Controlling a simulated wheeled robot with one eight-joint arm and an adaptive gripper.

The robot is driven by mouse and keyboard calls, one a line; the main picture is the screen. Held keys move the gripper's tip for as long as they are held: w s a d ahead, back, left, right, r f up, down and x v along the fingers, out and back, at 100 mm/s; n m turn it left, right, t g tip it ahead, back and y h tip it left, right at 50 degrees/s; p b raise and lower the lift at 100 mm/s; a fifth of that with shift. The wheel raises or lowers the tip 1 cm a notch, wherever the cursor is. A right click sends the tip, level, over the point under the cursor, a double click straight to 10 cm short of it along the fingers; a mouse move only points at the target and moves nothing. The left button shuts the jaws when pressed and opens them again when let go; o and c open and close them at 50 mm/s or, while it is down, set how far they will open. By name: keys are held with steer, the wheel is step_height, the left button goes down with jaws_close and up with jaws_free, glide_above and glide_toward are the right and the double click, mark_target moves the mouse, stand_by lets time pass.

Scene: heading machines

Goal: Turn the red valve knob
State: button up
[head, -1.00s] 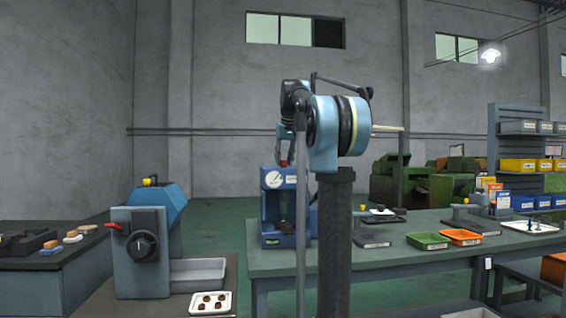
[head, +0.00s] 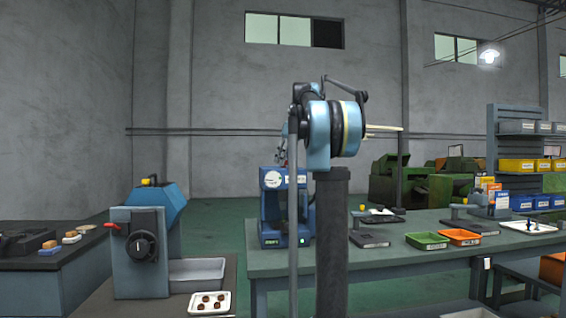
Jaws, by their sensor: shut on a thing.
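The blue press (head: 270,215) with a round white gauge (head: 273,179) stands at the left end of the long bench. My arm rises in front of it and covers its right side and part of its top.
A blue-grey machine (head: 126,276) with a black dial (head: 141,245) and a red lever (head: 111,225) stands at left. The long bench (head: 400,258) carries a green tray (head: 427,241) and an orange tray (head: 460,237). Green floor shows between machine and bench.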

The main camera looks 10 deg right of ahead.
stand_by(0.5)
steer(key=o, duration=1)
steer(key=shift+d, duration=0.1)
steer(key=v, duration=1.1)
steer(key=shift+d+r, duration=0.1)
steer(key=shift+r, duration=0.25)
steer(key=shift+f, duration=0.1)
steer(key=s+a+f+m+h, duration=0.1)
steer(key=s+f+m, duration=0.2)
steer(key=s+f, duration=1)
steer(key=s+a+f+m+h, duration=0.1)
steer(key=s+f+m, duration=0.2)
steer(key=s+f, duration=1.1)
steer(key=s+a+f+m+g+h, duration=0.1)
steer(key=s+f, duration=1.3)
steer(key=f, duration=1.7)
steer(key=shift+a+f+m, duration=0.4)
steer(key=shift+a+m, duration=0.05)
steer(key=shift+m, duration=0.45)
